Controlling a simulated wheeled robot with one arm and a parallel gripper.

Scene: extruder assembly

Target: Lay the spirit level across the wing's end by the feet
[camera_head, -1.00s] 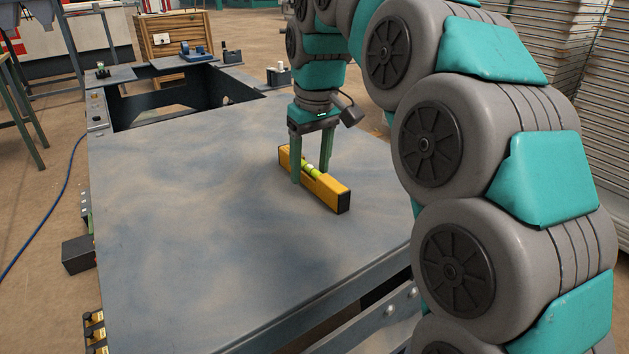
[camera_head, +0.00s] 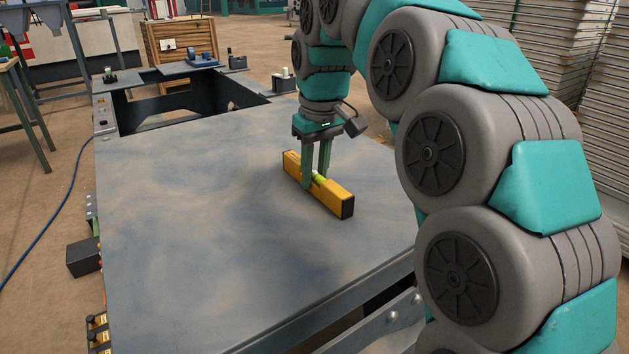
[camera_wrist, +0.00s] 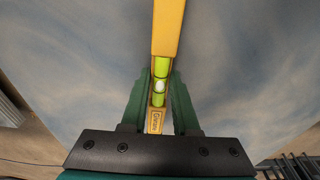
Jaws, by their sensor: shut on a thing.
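The yellow spirit level (camera_head: 333,198) with black end caps and a green vial is on or just above the large grey metal plate (camera_head: 190,230), towards its right side. My gripper (camera_head: 316,180) points down and is shut on the level around its vial. In the wrist view the level (camera_wrist: 167,30) runs between the two green fingers of my gripper (camera_wrist: 160,95), with the bright green vial between them. Whether the level's underside touches the plate I cannot tell. No feet of a wing can be made out.
A dark open frame (camera_head: 180,105) lies beyond the plate, with small blocks and a blue part (camera_head: 203,60) around its rim. A wooden crate (camera_head: 180,40) stands behind. A blue cable (camera_head: 50,215) runs on the floor at left. Most of the plate is bare.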

